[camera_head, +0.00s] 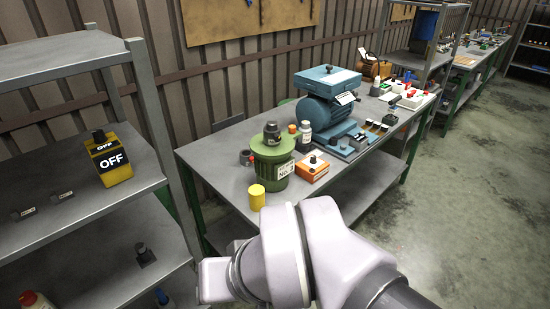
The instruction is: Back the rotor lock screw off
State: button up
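On the grey workbench (228,150) stands a blue machine (318,112) with a rounded motor-like body, a flat blue box on top and a blue base. A green ribbed canister (270,177) with a dark cap (271,133) stands at its left. I cannot make out which part is the rotor lock screw; no screw is clear at this distance. My white arm fills the bottom middle, in front of the bench edge. My gripper's fingers do not show.
A white bottle (306,133) stands behind. A metal shelf at left holds a yellow box marked OFF (113,165). The floor (460,200) at right is clear.

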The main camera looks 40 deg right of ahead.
aim_at(292, 128)
jog(key=i+l, duration=0.3)
jog(key=i+l+u, duration=0.1)
jog(key=i+l, duration=0.2)
jog(key=l, duration=0.2)
jog(key=i+l, duration=0.3)
jog(key=l, duration=0.1)
